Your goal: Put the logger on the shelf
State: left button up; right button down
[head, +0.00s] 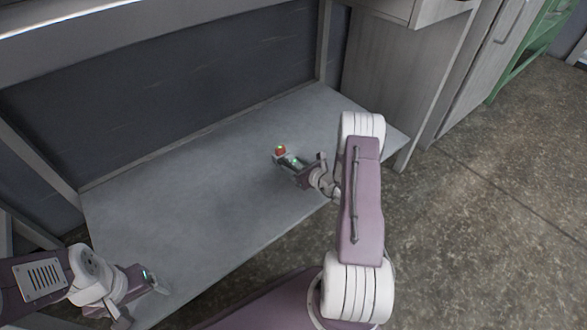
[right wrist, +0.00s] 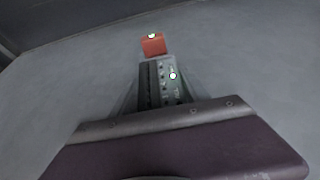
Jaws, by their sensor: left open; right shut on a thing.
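The logger looks like a small orange-red block (head: 281,150) with a pale greenish dot on top. It also shows in the right wrist view (right wrist: 153,46), at the tips of my right gripper's fingers. My right gripper (head: 285,157) is shut on it, over the right part of the grey shelf (head: 190,200). I cannot tell whether the logger touches the shelf surface. The fingers hide its near side. My left gripper (head: 145,299) is open and empty at the front left corner of the shelf.
The shelf is bare around the logger. A dark back wall (head: 190,90) stands behind it, with metal posts at its sides. A grey cabinet (head: 400,70) stands to the right. A pale beam (head: 150,30) crosses above. Open concrete floor (head: 480,200) lies at right.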

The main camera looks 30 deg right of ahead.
jog(key=c, duration=0.5)
grip_release()
jog(key=shift+r, duration=0.1)
